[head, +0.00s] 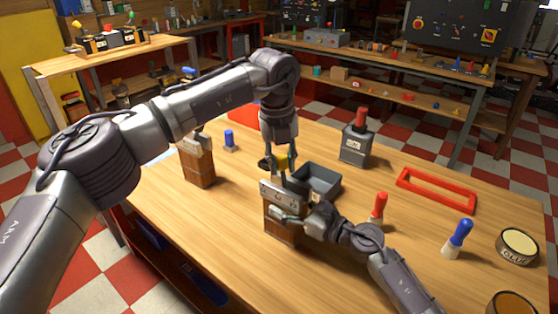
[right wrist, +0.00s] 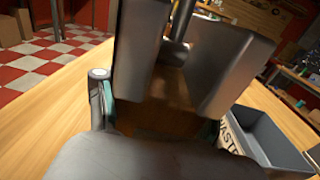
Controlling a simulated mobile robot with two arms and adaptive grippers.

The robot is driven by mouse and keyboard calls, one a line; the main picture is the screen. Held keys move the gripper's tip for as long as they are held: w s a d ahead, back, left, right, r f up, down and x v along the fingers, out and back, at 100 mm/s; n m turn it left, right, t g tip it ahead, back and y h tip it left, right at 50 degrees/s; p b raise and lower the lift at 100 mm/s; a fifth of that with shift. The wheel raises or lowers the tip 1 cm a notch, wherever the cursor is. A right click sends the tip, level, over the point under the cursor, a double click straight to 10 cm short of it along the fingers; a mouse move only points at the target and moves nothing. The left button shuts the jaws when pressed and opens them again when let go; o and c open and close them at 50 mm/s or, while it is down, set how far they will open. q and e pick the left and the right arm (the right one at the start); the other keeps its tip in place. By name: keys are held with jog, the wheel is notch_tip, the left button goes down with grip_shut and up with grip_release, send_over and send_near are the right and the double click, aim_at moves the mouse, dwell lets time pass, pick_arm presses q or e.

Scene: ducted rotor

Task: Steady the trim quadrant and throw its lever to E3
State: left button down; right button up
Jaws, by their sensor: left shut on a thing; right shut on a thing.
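The trim quadrant, a brown wooden block with a grey metal top plate (head: 283,193), stands upright at the table's middle. My right gripper (head: 286,216) is shut on its body low on the near side. In the right wrist view the quadrant's wooden side (right wrist: 172,95) sits between the teal-padded fingers of my right gripper (right wrist: 158,118). A dark upright rod, apparently the lever (right wrist: 183,22), rises behind the gap in the grey top. My left gripper (head: 281,164) reaches down from above and is shut on the lever's top, which its fingers mostly hide. The lever's mark cannot be read.
A grey waste tray (head: 325,184) stands close behind and right of the quadrant. A second wooden block (head: 198,165) stands left, a grey box with a red handle (head: 356,145) behind. Red (head: 378,208) and blue-handled (head: 457,238) tools and a red frame (head: 437,190) are right.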

jog(key=shift+s, duration=0.1)
pick_arm(q)
jog(key=s+d+f+t+y, duration=0.1)
jog(key=s+d+t+y, duration=0.2)
jog(key=d+t+y, duration=0.1)
jog(key=shift+s+d+y, duration=0.25)
jog(key=shift+d+y, duration=0.4)
jog(key=shift+y, duration=0.35)
pick_arm(e)
jog(key=shift+a, duration=0.1)
pick_arm(q)
jog(key=shift+f, duration=0.15)
jog(key=c, duration=0.9)
grip_release()
jog(key=shift+o, duration=0.2)
jog(key=shift+a, duration=0.1)
jog(key=v, duration=1.2)
